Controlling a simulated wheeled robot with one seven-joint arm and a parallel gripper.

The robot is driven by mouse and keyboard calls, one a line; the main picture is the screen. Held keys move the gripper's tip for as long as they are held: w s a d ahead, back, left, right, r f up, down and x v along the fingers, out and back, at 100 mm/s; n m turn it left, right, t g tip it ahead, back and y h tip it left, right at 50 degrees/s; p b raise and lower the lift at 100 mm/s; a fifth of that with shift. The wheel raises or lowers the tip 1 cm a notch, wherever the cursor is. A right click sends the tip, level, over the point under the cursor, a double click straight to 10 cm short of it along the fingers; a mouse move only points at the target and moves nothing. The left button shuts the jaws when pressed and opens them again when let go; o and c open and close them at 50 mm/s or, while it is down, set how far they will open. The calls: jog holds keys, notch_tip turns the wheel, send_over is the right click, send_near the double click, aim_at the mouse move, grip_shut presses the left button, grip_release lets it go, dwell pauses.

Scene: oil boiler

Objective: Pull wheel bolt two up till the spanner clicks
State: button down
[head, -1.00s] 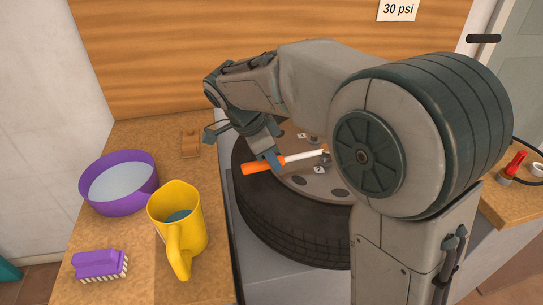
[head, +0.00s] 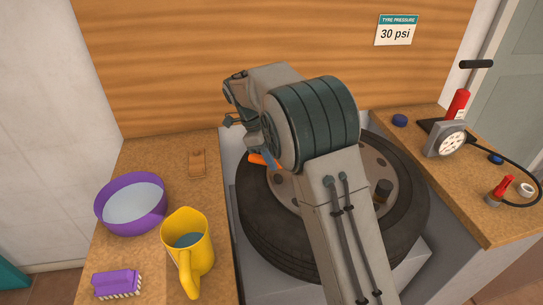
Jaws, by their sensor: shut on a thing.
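The wheel lies flat, with a black tyre (head: 270,243) around a grey-brown rim (head: 287,195). My gripper (head: 269,158) is at the wheel's far left side, shut on the orange handle of the spanner (head: 256,159). Only the handle's end and a short piece past the fingers show. My own arm hides the spanner's shaft and head, the middle of the wheel and most of the bolts. I cannot see wheel bolt two or whether the spanner is on it. A dark cylindrical piece (head: 383,190) stands on the rim's right side.
On the left worktop are a purple bowl (head: 104,212), a yellow jug (head: 201,258), a purple brush (head: 115,282) and a small wooden piece (head: 197,163). On the right worktop are a red pump (head: 459,103), a gauge (head: 449,141) and a hose. A 30 psi sign (head: 396,31) hangs behind.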

jog(key=shift+r+p, duration=1.6)
jog(key=shift+r, duration=0.6)
jog(key=shift+s, duration=0.1)
